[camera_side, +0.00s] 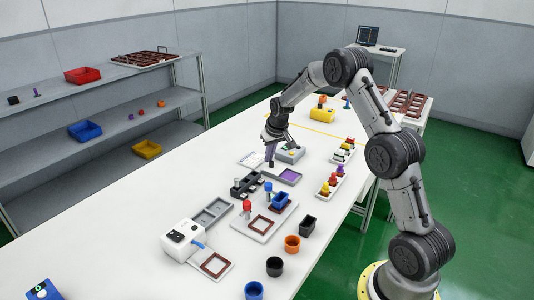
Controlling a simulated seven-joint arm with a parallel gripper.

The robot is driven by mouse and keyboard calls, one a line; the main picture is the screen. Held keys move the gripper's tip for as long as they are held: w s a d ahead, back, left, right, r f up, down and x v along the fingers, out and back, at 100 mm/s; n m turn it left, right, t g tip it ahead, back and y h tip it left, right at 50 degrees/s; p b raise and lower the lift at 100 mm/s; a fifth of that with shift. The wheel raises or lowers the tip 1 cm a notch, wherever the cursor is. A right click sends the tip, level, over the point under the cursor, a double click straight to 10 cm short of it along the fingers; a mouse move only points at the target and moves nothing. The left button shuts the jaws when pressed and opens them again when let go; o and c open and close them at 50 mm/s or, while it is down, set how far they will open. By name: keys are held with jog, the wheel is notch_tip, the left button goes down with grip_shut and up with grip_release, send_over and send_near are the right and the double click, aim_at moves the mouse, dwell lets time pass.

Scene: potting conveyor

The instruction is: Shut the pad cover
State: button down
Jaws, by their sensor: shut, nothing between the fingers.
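The pad (290,177) is a purple rectangle in a shallow grey case on the white table, and its purple surface is uncovered. My gripper (271,163) points down just behind and to the left of the pad. Its fingers are shut and empty. A greyish upright piece by the fingers may be the raised pad cover, but it is too small and too overlapped to tell. I cannot tell whether my fingers touch it.
A grey box with a yellow button (290,153) stands close behind the gripper. A dark block holder (245,187), a red-topped stamp (247,208) and a white rack of coloured pieces (329,187) stand nearby. The table's left front is mostly clear.

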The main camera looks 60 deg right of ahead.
aim_at(284, 169)
dwell(0.3)
jog(key=s, duration=0.6)
jog(key=shift+s, duration=0.25)
jog(key=shift+s+f, duration=0.1)
jog(key=shift+s, duration=0.05)
